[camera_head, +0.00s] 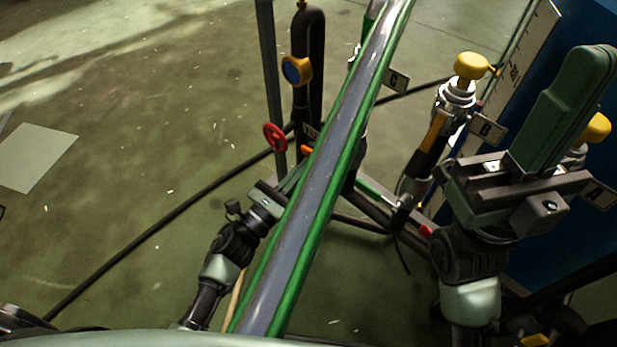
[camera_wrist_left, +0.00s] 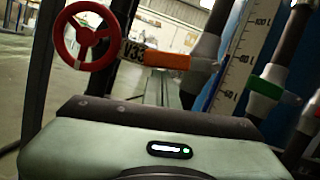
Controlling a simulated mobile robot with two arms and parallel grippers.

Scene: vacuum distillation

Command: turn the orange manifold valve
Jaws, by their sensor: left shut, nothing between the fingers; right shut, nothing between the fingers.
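The orange valve handle (camera_wrist_left: 166,60) lies sideways beside the V33 tag in the left wrist view, just beyond my left gripper (camera_wrist_left: 162,88). In the head view only a small orange part (camera_head: 306,150) shows beside the green-edged beam. My left gripper (camera_head: 293,180) is shut and empty, pointing toward the valve, its tips partly hidden by the beam. I cannot tell whether they touch the handle. My right gripper (camera_head: 596,62) is shut and empty, raised at the right, well away from the orange valve.
A red handwheel (camera_head: 275,137) sits close left of the valve. The green-edged beam (camera_head: 330,165) crosses the head view. A yellow-capped fitting (camera_head: 472,66) by tag B and a blue panel (camera_head: 540,75) stand at the right. The floor at left is largely open, with a hose across it.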

